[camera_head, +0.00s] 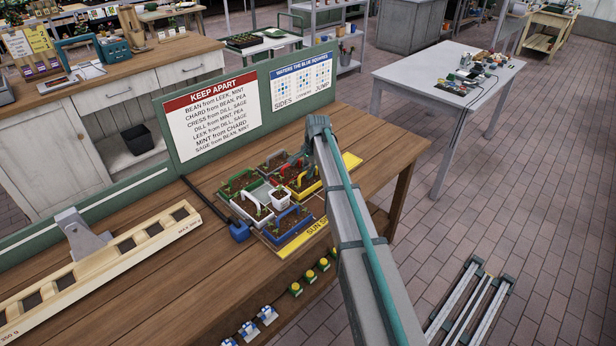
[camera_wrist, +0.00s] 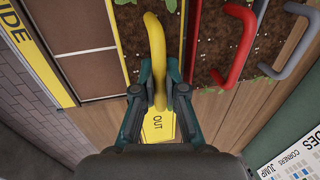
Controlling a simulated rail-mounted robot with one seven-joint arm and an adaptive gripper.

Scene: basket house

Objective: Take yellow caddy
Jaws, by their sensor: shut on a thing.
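The yellow caddy (camera_head: 307,193) is in the cluster of caddies on the wooden bench in the head view, partly hidden by my arm. In the wrist view its curved yellow handle (camera_wrist: 156,38) passes between my fingers, with dark soil and small seedlings beside it. My gripper (camera_wrist: 159,84) is shut on this handle, one finger on each side. In the head view my gripper (camera_head: 302,158) is over the back right of the cluster. Whether the caddy touches the bench or is lifted cannot be told.
A red-handled caddy (camera_wrist: 242,40) is close on the right in the wrist view. A green board with a "KEEP APART" sign (camera_head: 213,115) stands behind. The bench's right end is clear.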

